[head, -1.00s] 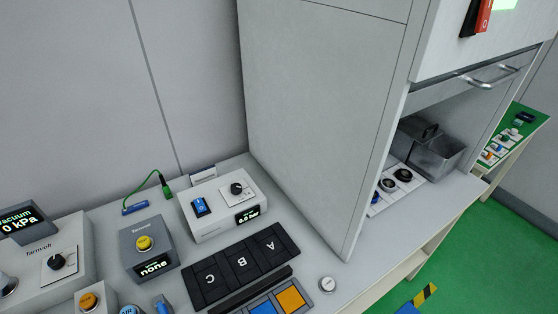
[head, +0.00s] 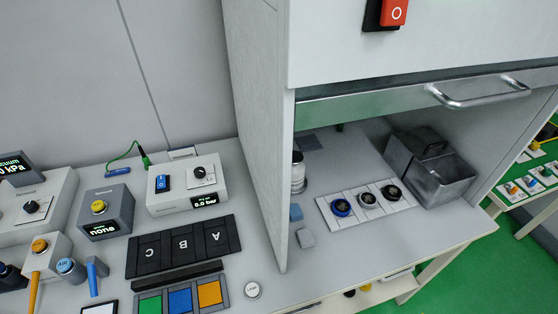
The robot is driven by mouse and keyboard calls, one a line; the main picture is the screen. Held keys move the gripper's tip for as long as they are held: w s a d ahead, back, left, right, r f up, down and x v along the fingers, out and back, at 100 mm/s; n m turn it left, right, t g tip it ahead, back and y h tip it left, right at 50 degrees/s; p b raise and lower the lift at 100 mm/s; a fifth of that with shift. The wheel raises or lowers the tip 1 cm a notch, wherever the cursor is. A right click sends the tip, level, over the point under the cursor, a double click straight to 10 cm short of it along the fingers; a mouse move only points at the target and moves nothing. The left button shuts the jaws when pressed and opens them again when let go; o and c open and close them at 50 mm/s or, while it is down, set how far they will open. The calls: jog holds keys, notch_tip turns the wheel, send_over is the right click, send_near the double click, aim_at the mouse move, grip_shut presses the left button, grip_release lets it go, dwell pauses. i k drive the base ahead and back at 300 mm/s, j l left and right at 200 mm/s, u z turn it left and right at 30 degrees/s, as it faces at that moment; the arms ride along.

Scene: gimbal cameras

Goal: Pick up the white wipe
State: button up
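A small pale grey-white block or folded pad (head: 306,238), possibly the white wipe, lies on the bench just inside the open cabinet, beside its left side wall. A small blue pad (head: 296,212) lies just behind it. I cannot tell for certain from the picture that the pale piece is a wipe. My gripper is not in view.
The cabinet's left wall (head: 258,130) and raised front with handle (head: 480,92) bound the opening. Inside are a white rack with round dark-topped items (head: 368,203), a metal bin (head: 441,182) and a jar (head: 298,173). Instruments and a black A-B-C tray (head: 183,246) stand left.

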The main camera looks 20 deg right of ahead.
aim_at(306, 239)
jog(key=k+l, duration=0.1)
jog(key=k, duration=0.4)
jog(key=k+l, duration=0.15)
jog(key=k, duration=0.35)
